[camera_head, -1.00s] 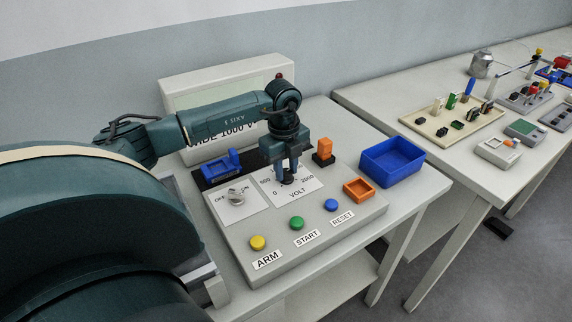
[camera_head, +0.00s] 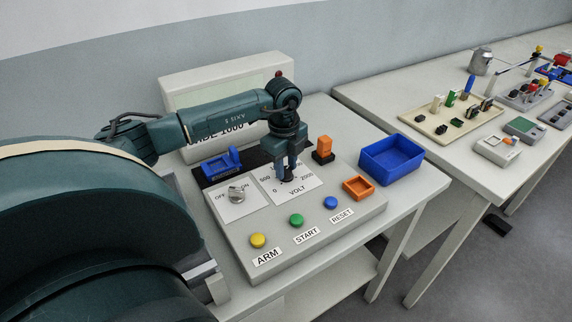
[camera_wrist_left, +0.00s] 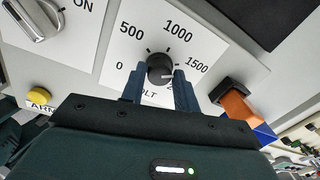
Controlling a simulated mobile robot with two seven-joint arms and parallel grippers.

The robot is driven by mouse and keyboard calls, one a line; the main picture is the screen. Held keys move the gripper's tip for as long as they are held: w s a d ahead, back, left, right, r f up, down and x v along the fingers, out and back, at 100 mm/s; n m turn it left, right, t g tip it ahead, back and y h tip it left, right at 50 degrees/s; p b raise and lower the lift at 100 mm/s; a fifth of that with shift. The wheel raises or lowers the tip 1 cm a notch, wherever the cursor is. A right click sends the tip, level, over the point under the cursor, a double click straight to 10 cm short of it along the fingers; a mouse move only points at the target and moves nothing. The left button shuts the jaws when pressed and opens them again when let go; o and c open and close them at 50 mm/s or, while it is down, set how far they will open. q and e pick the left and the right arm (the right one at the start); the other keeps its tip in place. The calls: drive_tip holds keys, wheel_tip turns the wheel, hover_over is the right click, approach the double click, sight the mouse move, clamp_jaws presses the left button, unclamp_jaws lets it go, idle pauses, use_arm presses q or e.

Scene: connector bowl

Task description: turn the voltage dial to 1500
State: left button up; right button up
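The voltage dial is a round black knob on a white plate marked 0 to 2000. It shows in the wrist view (camera_wrist_left: 160,64) and in the head view (camera_head: 287,179). My left gripper (camera_head: 287,172) points down at it, with one blue finger on each side of the knob. A light mark on the knob points right, near the 1500 side; the exact reading is unclear. The 2000 label is partly hidden by a finger there. My right gripper is not in view.
A blue bin (camera_head: 392,158) stands to the right. A display box (camera_head: 190,90) stands behind.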

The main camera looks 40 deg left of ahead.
use_arm(q)
drive_tip(key=o, duration=0.4)
drive_tip(key=r, duration=0.8)
drive_tip(key=r+b, duration=0.1)
drive_tip(key=r, duration=0.4)
drive_tip(key=shift+s+r, duration=0.1)
drive_tip(key=shift+s, duration=0.25)
